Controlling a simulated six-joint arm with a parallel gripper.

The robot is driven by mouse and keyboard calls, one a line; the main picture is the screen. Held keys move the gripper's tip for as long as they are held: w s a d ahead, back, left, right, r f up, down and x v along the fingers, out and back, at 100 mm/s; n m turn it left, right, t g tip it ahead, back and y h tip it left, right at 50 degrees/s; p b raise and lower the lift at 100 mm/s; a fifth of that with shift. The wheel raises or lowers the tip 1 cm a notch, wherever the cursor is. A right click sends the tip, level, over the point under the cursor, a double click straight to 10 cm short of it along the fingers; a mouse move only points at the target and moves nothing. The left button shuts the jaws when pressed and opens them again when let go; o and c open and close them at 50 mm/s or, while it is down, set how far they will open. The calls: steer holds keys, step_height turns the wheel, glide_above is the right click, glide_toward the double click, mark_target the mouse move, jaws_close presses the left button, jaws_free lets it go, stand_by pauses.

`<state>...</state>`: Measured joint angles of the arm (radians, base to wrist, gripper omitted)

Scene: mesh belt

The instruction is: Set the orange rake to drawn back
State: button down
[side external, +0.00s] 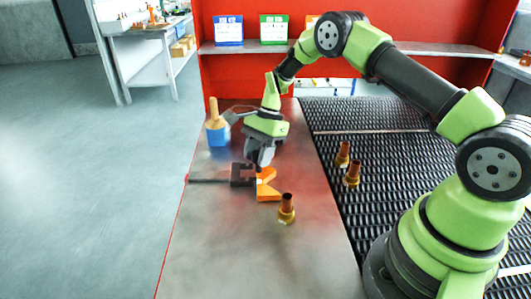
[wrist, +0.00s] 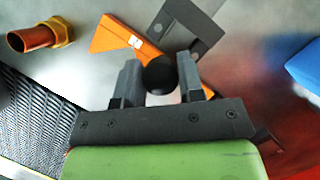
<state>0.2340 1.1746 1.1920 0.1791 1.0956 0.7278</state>
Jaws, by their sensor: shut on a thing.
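The orange rake (side external: 268,192) is on the metal table, with two angled arms showing below my gripper. In the wrist view the rake (wrist: 118,36) runs diagonally behind my fingers, with a small white mark on it. A round black knob (wrist: 159,77) stands on it between my fingers. My gripper (side external: 259,166) is low over the rake and shut on this knob; the wrist view shows its two fingers (wrist: 157,82) either side of it. A dark grey slotted bracket (side external: 240,177) lies beside the rake, and a dark bar runs left from it. My fingers hide part of the rake.
A copper-and-brass fitting (side external: 286,208) stands close to the rake, also in the wrist view (wrist: 36,38). Two more fittings (side external: 348,165) stand on the black mesh belt (side external: 385,165). A blue block with a wooden-looking top (side external: 217,130) stands behind. The table's front is clear.

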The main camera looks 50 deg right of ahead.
steer(key=shift+w+a, duration=0.2)
steer(key=shift+a, duration=0.05)
steer(key=c, duration=0.8)
jaws_free()
steer(key=shift+d, duration=0.1)
steer(key=v, duration=1)
